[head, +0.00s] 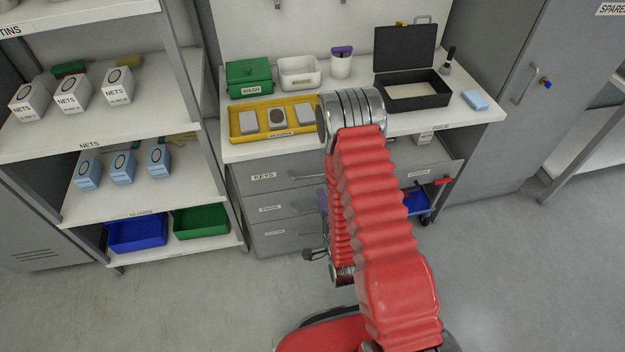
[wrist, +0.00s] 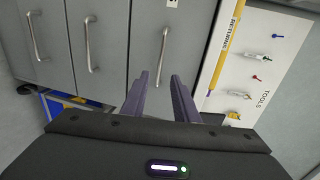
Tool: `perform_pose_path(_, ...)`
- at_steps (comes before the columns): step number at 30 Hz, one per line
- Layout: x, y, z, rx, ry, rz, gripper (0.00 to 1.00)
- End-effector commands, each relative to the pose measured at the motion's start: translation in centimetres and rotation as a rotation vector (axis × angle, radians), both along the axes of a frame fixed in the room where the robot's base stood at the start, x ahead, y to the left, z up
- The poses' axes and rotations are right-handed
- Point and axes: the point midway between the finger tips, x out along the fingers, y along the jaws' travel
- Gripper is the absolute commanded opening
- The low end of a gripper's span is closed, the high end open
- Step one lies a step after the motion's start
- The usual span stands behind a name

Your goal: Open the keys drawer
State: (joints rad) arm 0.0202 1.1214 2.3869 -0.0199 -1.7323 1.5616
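The keys drawer (head: 285,174) is the top left drawer under the counter, with a grey front, a KEYS label (head: 264,175) and a metal bar handle. Its front looks flush with the cabinet, so it appears shut. In the wrist view the drawer front (wrist: 190,40) shows turned on its side, with its handle (wrist: 163,45) in the middle. My gripper (wrist: 159,76) is open and faces this front. The handle appears between the two purple fingers in the picture; I cannot tell whether it is within their reach. In the head view my red arm hides most of the gripper.
Two more drawers (head: 282,208) (head: 285,231) sit below. The counter (head: 235,152) holds a yellow tray (head: 236,132), a green WASH box (head: 240,78) and an open black case (head: 440,98). Shelves (head: 185,205) stand at left, a grey cabinet (head: 500,140) at right. Floor in front is clear.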

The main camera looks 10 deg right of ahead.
Motion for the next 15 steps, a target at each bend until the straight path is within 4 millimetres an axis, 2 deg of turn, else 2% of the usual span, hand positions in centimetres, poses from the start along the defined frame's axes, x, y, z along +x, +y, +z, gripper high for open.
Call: perform_pose_path(15, 7.8, 0.0, -1.6, 0.000, -0.002, 0.001, 0.27)
